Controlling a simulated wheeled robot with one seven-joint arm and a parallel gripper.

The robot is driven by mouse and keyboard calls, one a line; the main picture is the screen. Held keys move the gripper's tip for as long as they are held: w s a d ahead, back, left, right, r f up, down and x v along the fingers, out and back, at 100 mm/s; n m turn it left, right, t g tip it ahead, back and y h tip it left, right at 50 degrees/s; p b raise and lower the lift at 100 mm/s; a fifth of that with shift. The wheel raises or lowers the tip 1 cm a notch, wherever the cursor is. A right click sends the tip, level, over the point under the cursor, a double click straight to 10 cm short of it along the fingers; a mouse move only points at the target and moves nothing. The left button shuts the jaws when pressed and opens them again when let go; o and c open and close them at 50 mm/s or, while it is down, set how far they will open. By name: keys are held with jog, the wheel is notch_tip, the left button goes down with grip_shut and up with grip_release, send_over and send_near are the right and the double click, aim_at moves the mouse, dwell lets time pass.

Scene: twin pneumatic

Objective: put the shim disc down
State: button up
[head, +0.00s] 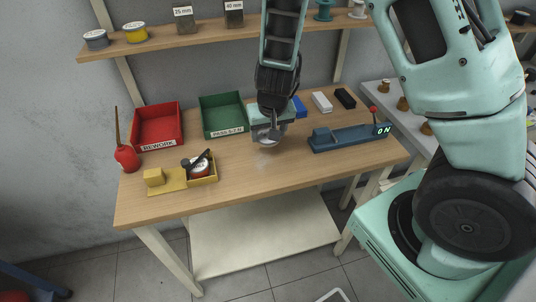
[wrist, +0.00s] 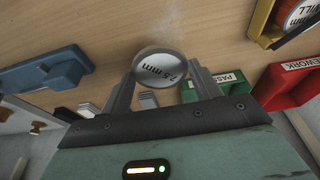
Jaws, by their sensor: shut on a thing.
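The shim disc (wrist: 160,67) is a round grey disc with a marking ending in "5 mm" on its face. In the wrist view it sits between my two fingers, and my gripper (wrist: 160,75) is shut on it. In the head view my gripper (head: 268,134) hangs over the middle of the wooden bench (head: 255,172); the disc (head: 264,137) shows partly below it. The gap between disc and bench top is hard to judge. The green PASS tray (head: 224,131) stands left of my gripper, the red REWORK tray (head: 157,142) farther left.
A blue device (head: 345,139) with a lit ON display stands right of my gripper. A yellow fixture (head: 174,187) holding a red round thing and a black tool is at front left, near a red oil can (head: 126,157). The front middle of the bench is clear.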

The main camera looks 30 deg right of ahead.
aim_at(268, 157)
notch_tip(268, 157, down, 8)
jog(key=shift+r+b, duration=0.2)
jog(key=shift+b, duration=0.6)
jog(key=shift+f, duration=0.15)
jog(key=o, duration=1)
